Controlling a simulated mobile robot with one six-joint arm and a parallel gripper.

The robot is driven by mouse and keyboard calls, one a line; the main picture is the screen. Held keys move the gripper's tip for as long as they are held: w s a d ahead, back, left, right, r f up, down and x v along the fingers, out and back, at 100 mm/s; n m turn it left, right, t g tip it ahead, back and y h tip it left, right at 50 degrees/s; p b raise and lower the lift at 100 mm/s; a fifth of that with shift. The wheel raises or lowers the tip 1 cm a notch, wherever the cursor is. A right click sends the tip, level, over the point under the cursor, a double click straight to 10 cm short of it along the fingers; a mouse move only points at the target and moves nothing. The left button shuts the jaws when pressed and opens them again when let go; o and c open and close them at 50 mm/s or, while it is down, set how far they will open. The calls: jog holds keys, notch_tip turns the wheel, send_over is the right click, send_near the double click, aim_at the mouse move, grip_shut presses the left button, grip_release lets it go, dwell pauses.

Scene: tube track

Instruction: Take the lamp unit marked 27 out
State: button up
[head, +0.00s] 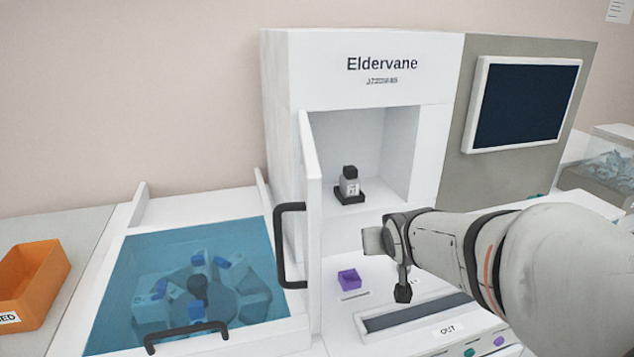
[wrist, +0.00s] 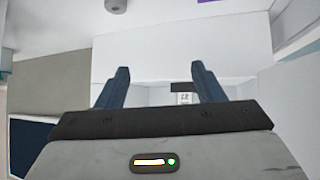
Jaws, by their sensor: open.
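The lamp unit (head: 349,186) is a small grey body with a black cap and a white label. It stands upright on a black base inside the open compartment (head: 388,150) of the white cabinet. Its label mark is too small to read surely. In the wrist view, which looks inverted, a dark base and a small label (wrist: 184,98) show past the fingers. My gripper (wrist: 160,72) is open and empty, its two blue fingers spread. It is outside the compartment, apart from the unit; its fingers are not clear in the head view.
The white door (head: 311,210) stands open with a black handle (head: 291,245). A blue see-through lid (head: 235,240) covers a carousel at left. An orange bin (head: 33,285) is far left. A purple block (head: 349,279) and an OUT slot (head: 415,312) lie below the compartment. A screen (head: 522,105) is right.

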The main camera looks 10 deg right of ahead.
aim_at(353, 182)
jog(key=w+r+n+t+y+b, duration=0.1)
jog(key=w+t, duration=0.1)
jog(key=w, duration=0.2)
jog(key=w+a+r+t+y+b, duration=0.1)
jog(key=w+t+y, duration=0.1)
jog(key=w, duration=0.3)
jog(key=w+a+r+n+t+y+b, duration=0.1)
jog(key=w+r+t+b, duration=0.1)
jog(key=w+t, duration=0.1)
jog(key=shift+w+n+t+y, duration=0.3)
jog(key=shift+w, duration=0.35)
jog(key=w, duration=0.2)
jog(key=w+a, duration=0.1)
jog(key=w, duration=0.4)
jog(key=shift+w+a+f+p, duration=0.25)
jog(key=shift+a+p, duration=0.05)
jog(key=shift+p, duration=0.05)
jog(key=c, duration=1.3)
